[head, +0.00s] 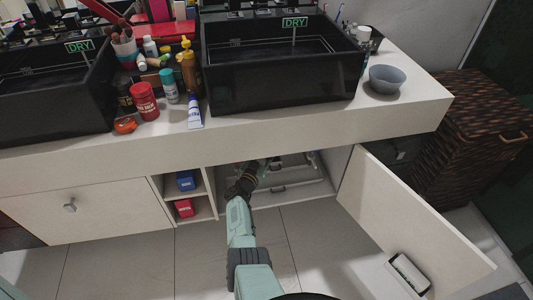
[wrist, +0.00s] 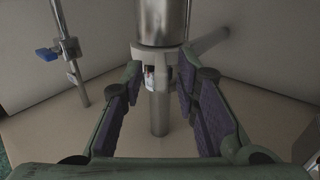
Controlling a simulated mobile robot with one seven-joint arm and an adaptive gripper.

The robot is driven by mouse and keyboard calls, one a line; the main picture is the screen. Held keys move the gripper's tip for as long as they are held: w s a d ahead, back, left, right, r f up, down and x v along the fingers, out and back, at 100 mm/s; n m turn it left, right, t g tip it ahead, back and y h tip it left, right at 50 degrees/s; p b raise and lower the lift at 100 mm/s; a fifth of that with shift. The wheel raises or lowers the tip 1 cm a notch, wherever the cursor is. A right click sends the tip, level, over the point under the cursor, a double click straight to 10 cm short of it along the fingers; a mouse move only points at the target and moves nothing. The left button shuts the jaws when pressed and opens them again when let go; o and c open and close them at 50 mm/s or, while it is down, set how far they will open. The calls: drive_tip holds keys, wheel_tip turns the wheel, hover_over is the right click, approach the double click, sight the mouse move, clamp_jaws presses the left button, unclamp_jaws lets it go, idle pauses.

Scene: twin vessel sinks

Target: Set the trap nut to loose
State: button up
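In the wrist view a chrome cylinder (wrist: 161,22) hangs at the top centre. A pale collar (wrist: 139,52), which looks like the trap nut, shows at its lower end, and a thin pipe (wrist: 159,112) stands below it. My gripper (wrist: 160,75) is open, with one purple-padded finger on each side of the pipe, close below the collar. I cannot tell whether a finger touches it. The nut's loose or tight state does not show. In the head view my gripper (head: 258,172) is inside the open cabinet, and the nut cannot be made out.
The cabinet door (head: 410,222) stands open to the right. Shelves with a blue box (head: 186,181) and a red box (head: 184,207) adjoin the opening's left. In the wrist view a side pipe (wrist: 210,40) runs right, and a blue-handled valve (wrist: 47,53) is at left.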

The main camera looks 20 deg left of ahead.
drive_tip(key=shift+s, duration=0.15)
drive_tip(key=shift+s+a, duration=0.15)
drive_tip(key=shift+s, duration=0.15)
drive_tip(key=s, duration=1.1)
drive_tip(key=shift+a, duration=0.25)
